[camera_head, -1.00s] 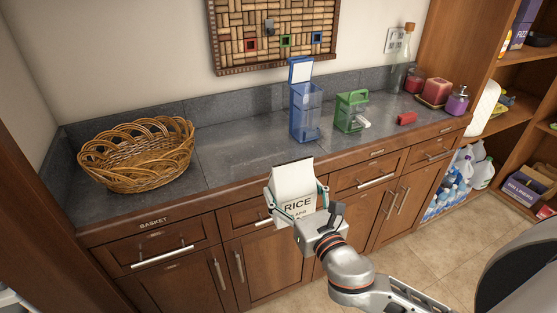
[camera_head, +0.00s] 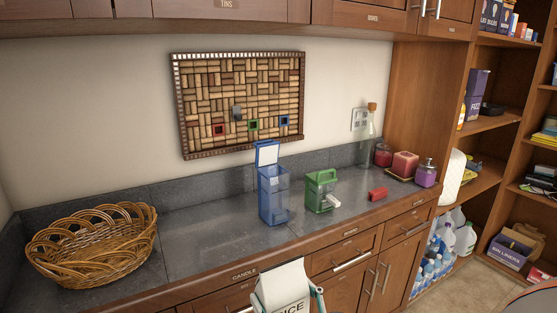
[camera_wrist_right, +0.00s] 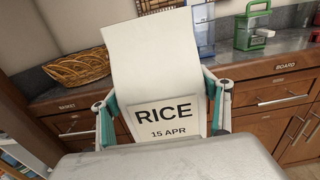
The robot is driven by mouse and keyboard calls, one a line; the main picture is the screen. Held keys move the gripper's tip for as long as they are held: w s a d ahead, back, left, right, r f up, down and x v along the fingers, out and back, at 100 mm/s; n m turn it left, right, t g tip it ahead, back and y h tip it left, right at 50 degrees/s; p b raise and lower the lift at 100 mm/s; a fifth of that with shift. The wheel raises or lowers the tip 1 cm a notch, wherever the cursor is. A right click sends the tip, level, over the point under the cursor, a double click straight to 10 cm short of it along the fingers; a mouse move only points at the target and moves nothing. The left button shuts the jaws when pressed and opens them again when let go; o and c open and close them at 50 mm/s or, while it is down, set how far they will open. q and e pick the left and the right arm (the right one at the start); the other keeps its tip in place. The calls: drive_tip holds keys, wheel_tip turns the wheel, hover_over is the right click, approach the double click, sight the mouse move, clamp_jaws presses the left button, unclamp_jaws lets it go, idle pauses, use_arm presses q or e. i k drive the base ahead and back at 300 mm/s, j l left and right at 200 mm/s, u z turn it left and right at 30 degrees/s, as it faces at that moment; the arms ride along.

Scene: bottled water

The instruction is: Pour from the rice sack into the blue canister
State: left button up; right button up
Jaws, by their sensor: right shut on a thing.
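The white rice sack (camera_head: 283,286) is upright at the bottom of the head view, in front of the counter's front edge. My right gripper (camera_wrist_right: 165,122) is shut on it, with one finger at each side; the label reading RICE faces the right wrist view. In the head view only the tips of this gripper show, at the bottom edge. The blue canister (camera_head: 273,196) stands on the counter with its lid (camera_head: 267,153) raised, beyond the sack. Its lower part also shows in the right wrist view (camera_wrist_right: 204,32). The sack and canister are apart. My left gripper is not in view.
A green canister (camera_head: 320,192) with a white scoop stands right of the blue one, near a red block (camera_head: 377,194). Candles (camera_head: 405,164) and a corked bottle (camera_head: 368,138) stand farther right. A wicker basket (camera_head: 92,246) is at left. The counter (camera_head: 205,228) between is clear.

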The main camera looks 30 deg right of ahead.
sight(273, 182)
drive_tip(key=l+u, duration=0.15)
drive_tip(key=l, duration=0.55)
drive_tip(key=l+u, duration=0.15)
drive_tip(key=l, duration=0.6)
drive_tip(key=k+l+u, duration=0.15)
drive_tip(key=l, duration=0.55)
